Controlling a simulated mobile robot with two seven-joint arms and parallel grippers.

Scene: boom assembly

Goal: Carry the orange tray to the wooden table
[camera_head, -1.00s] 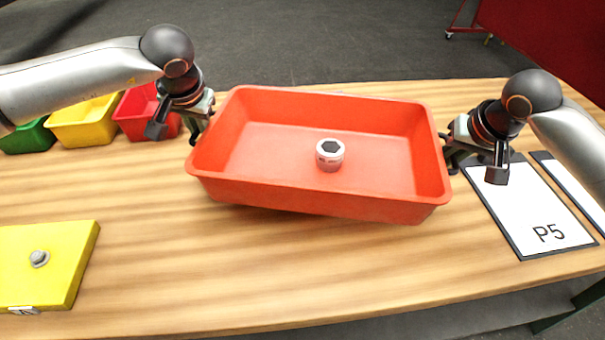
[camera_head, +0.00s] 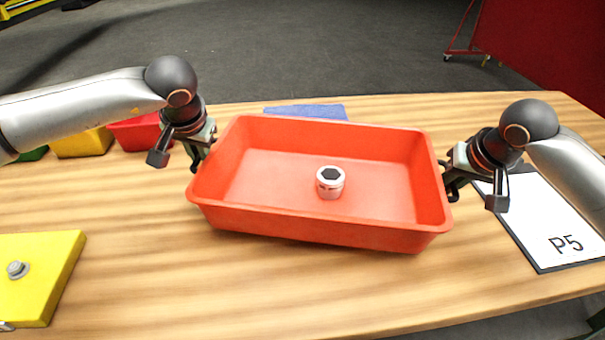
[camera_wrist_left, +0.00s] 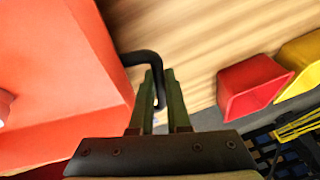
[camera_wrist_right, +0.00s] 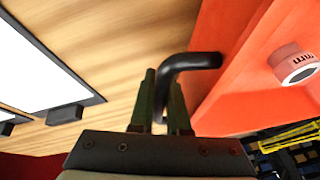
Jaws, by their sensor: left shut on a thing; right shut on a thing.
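The orange tray (camera_head: 270,180) is held level between my two grippers over the wooden table (camera_head: 250,285). I cannot tell how large the gap under it is. A silver socket-like part with a dark hexagonal hole (camera_head: 330,184) stands inside the tray. My left gripper (camera_head: 200,150) is shut on the black handle at the tray's left end, which shows in the left wrist view (camera_wrist_left: 152,65). My right gripper (camera_head: 449,181) is shut on the black handle at its right end, which shows in the right wrist view (camera_wrist_right: 185,64).
A yellow block with a bolt (camera_head: 50,265) lies at the left front. Red (camera_head: 137,133) and yellow (camera_head: 84,144) bins stand at the back left. A blue flat thing (camera_head: 306,111) lies behind the tray. A white board marked P5 (camera_head: 545,220) lies at the right.

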